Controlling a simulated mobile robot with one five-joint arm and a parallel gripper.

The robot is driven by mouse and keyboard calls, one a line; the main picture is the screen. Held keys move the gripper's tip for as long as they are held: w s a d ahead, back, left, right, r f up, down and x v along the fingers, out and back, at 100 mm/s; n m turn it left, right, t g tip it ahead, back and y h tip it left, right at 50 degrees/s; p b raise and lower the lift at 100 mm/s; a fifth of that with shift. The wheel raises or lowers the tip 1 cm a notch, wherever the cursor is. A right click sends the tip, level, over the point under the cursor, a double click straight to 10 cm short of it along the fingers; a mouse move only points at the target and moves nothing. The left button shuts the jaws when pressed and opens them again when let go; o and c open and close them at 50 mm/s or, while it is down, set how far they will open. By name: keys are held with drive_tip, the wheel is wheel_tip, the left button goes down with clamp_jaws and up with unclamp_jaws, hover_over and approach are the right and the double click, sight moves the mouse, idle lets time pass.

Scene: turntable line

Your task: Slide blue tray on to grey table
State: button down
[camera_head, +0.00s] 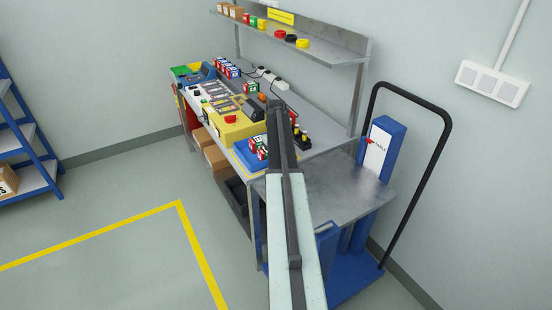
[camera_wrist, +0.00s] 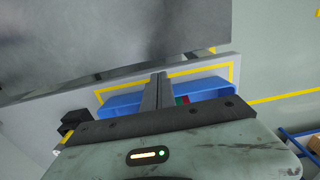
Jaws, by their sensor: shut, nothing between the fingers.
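The blue tray (camera_head: 243,153) lies on the near end of the workbench, inside a yellow outline, with small red, white and green boxes on it. My arm hides its right part. The grey table (camera_head: 340,190) is the bare metal top of a blue lift trolley beside the bench end. My gripper (camera_head: 274,108) is shut and empty, reaching over the bench at the tray. In the wrist view the shut fingers (camera_wrist: 158,84) cross in front of the blue tray (camera_wrist: 122,104), and the grey table (camera_wrist: 110,55) lies beyond. I cannot tell whether the fingers touch the tray.
A yellow machine (camera_head: 232,125) with a red button stands on the bench behind the tray. A shelf (camera_head: 300,40) runs above the bench. The trolley has a tall black handle (camera_head: 437,170).

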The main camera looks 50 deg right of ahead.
drive_tip(key=s+r+p, duration=0.1)
drive_tip(key=s+a, duration=0.1)
drive_tip(key=s, duration=0.1)
drive_tip(key=shift+r+p, duration=0.4)
wheel_tip(320, 180, up, 8)
drive_tip(key=p, duration=0.8)
drive_tip(key=shift+w+d+r, duration=0.15)
drive_tip(key=shift+w, duration=0.05)
